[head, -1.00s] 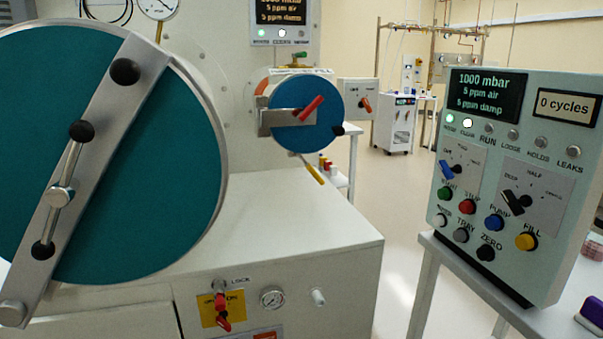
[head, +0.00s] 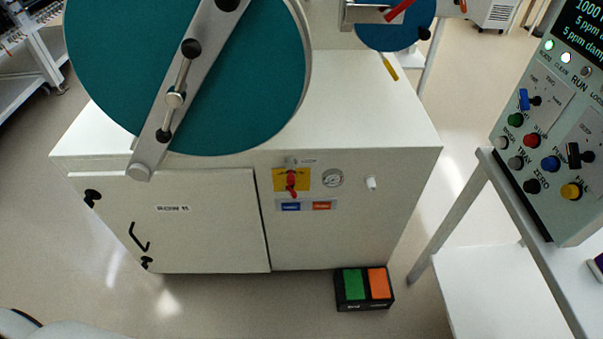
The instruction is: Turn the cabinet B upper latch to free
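The cabinet door (head: 215,235) is a white panel low on the front of the white cabinet, with a small label (head: 173,209) too small to read surely. A black upper latch (head: 92,198) sits at the door's upper left edge. A black lower latch (head: 147,262) sits near its lower left corner. A bent black handle (head: 139,237) is between them. The door looks closed. I cannot tell from this distance how the upper latch is turned. Neither of my grippers is in view.
A big teal round door (head: 240,80) with a diagonal bar overhangs the cabinet top. A green and orange pedal (head: 364,287) lies on the floor at the right. A control console (head: 550,130) stands on a table (head: 520,200) at right. Floor before the cabinet is mostly clear.

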